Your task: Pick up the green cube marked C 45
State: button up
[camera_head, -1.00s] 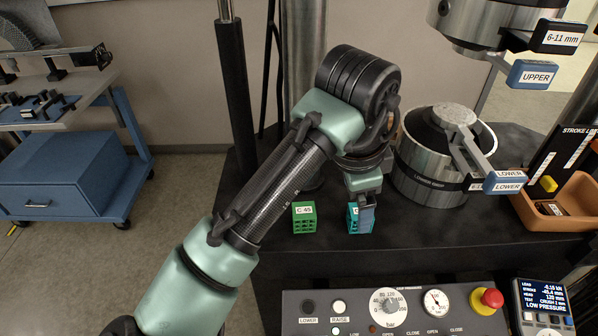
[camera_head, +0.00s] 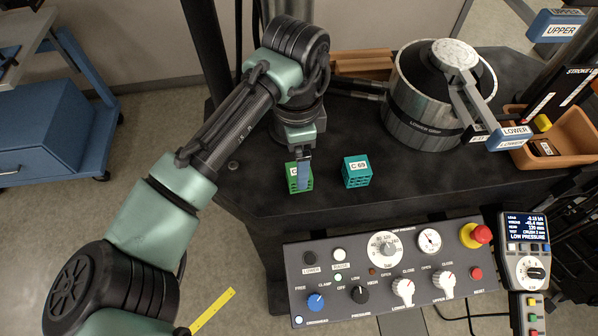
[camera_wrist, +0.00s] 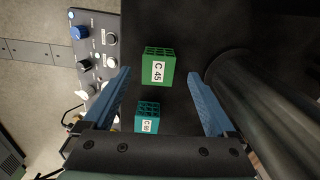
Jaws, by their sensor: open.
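The green cube (camera_head: 293,182) has lattice sides and stands on the dark table. In the head view my gripper partly hides it and its label. In the wrist view the cube (camera_wrist: 158,68) shows its label C 45, ahead of and between my fingers. My gripper (camera_head: 304,172) is over the cube in the head view. In the wrist view my gripper (camera_wrist: 160,80) has its two blue fingers wide apart, with nothing held. Whether the fingers reach down beside the cube is hard to tell.
A teal cube (camera_head: 357,172) marked C 69 stands to the right of the green one, and shows in the wrist view (camera_wrist: 147,117). A control panel (camera_head: 385,270) is in front. The lower grip cylinder (camera_head: 420,125) and an orange bin (camera_head: 570,135) stand right.

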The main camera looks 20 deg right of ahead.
jog(key=shift+s+d+f+p, duration=0.15)
jog(key=shift+f+p, duration=0.35)
jog(key=shift+f, duration=2.15)
jog(key=c, duration=1.4)
